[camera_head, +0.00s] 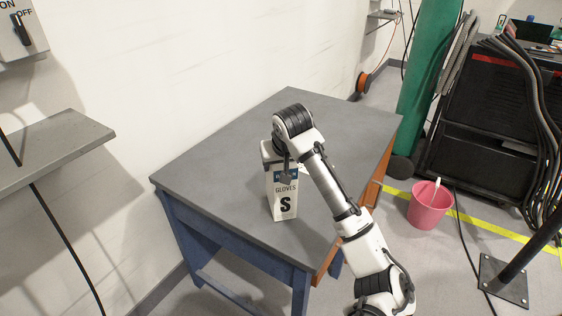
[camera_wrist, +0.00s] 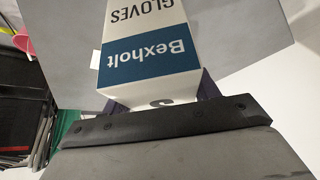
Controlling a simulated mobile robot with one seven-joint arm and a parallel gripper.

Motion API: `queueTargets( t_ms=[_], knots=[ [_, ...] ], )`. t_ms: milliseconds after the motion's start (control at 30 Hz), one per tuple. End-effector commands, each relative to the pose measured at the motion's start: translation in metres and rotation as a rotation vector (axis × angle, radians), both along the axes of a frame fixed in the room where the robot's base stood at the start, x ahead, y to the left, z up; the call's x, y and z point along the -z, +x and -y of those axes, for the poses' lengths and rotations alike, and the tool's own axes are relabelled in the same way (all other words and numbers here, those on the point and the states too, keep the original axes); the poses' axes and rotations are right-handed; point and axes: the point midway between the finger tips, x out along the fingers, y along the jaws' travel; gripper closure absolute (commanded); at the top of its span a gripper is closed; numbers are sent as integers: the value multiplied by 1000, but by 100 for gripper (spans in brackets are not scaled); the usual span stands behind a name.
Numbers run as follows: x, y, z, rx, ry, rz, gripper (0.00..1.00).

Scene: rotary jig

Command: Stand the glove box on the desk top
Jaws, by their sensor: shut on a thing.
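The glove box (camera_head: 285,201) is a tall white carton marked "GLOVES" and "S", with a blue band. It is upright over the grey desk top (camera_head: 222,172), near the middle of the desk. Its lower end appears at the desk surface, but I cannot tell whether it touches. My gripper (camera_head: 280,155) is at the upper end of the box, partly hidden by my arm. The wrist view shows the box (camera_wrist: 155,50) upside down, with "Bexholt" on its blue band, and my gripper (camera_wrist: 160,108) shut on its near end.
A wall shelf (camera_head: 50,150) juts out at the left. A pink bucket (camera_head: 429,206) stands on the floor to the right, near a black cabinet (camera_head: 490,125) and a green cylinder (camera_head: 430,80). The desk around the box looks clear.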

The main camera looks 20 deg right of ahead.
Motion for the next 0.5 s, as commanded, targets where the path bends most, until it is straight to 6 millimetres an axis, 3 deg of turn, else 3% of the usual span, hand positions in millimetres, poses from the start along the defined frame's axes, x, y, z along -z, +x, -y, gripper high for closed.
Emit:
queueTargets(
  t_ms=[333,367,500],
  knots=[
    [3,0,0,-1,1,2,89],
    [3,0,0,0,0,1,36],
    [3,0,0,0,0,1,18]
  ],
)
